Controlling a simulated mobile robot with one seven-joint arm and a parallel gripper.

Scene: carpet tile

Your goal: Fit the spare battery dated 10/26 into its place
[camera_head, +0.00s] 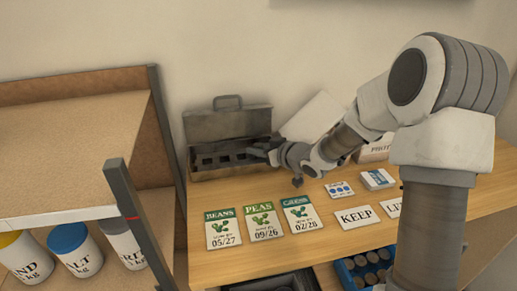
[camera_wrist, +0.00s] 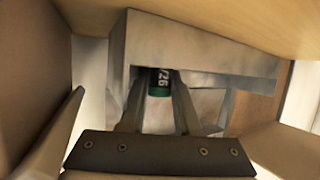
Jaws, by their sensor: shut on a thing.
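My gripper (camera_head: 270,153) is at the front right of the open grey metal box (camera_head: 200,174), which stands at the back left of the tabletop with its lid up. Several dark square openings show inside the box. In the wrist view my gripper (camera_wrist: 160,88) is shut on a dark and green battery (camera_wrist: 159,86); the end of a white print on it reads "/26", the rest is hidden. A grey metal wall (camera_wrist: 200,52) lies just beyond the battery and covers its far end. I cannot tell whether the battery is inside an opening.
Seed packets, including BEANS (camera_head: 222,229), PEAS (camera_head: 263,221) and a third (camera_head: 299,213), lie in front of the box. A KEEP card (camera_head: 356,217) lies to the right. A blue tray (camera_head: 345,281) with round dark items is lower down. A shelf post (camera_head: 135,215) rises at left.

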